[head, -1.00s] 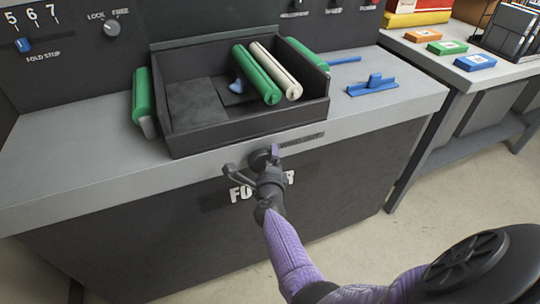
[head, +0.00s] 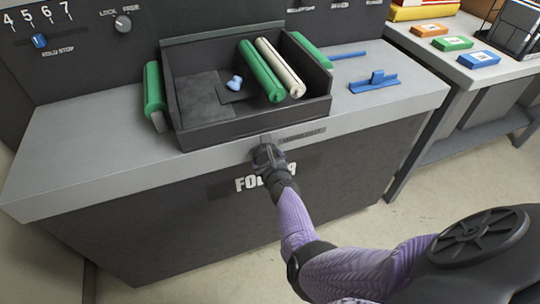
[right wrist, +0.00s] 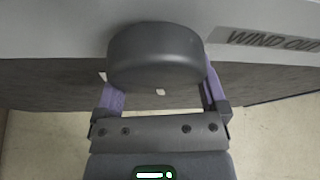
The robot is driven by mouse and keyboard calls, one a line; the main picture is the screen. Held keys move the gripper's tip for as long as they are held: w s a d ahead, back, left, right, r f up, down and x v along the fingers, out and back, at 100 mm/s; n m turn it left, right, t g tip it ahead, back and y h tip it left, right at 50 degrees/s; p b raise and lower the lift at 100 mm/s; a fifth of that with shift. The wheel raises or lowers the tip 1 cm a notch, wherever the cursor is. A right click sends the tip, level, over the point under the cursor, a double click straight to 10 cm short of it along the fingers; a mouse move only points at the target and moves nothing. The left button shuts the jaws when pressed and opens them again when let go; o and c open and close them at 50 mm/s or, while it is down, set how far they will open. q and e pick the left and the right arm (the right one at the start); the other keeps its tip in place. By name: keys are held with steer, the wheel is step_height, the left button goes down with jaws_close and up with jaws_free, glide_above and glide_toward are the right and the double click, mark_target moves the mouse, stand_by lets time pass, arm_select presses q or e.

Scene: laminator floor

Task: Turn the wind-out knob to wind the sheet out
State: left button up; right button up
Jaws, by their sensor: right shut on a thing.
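The wind-out knob (right wrist: 155,55) is a dark grey round knob on the front of the folder, beside a "WIND OUT" label (right wrist: 268,39). My right gripper (right wrist: 160,92) is shut on it, with one purple finger on each side. In the head view my right gripper (head: 266,157) reaches the folder's front just below the tray, and it mostly hides the knob there. No sheet can be made out clearly. My left gripper is not in view.
The dark tray (head: 250,127) on the folder top holds green and white rollers (head: 262,72) and a small blue piece (head: 234,83). A blue tool (head: 374,82) lies to its right. A side table (head: 440,58) with small boxes stands at the right.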

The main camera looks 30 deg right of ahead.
steer(key=shift+w+a+r+m+y+p, duration=0.15)
steer(key=shift+m+y+p, duration=0.1)
steer(key=shift+m, duration=0.15)
steer(key=shift+w+r+m+y+p, duration=0.1)
steer(key=shift+m+y, duration=0.15)
steer(key=shift+m, duration=0.15)
steer(key=o, duration=0.9)
steer(key=shift+f, duration=0.1)
steer(key=shift+s+a, duration=0.1)
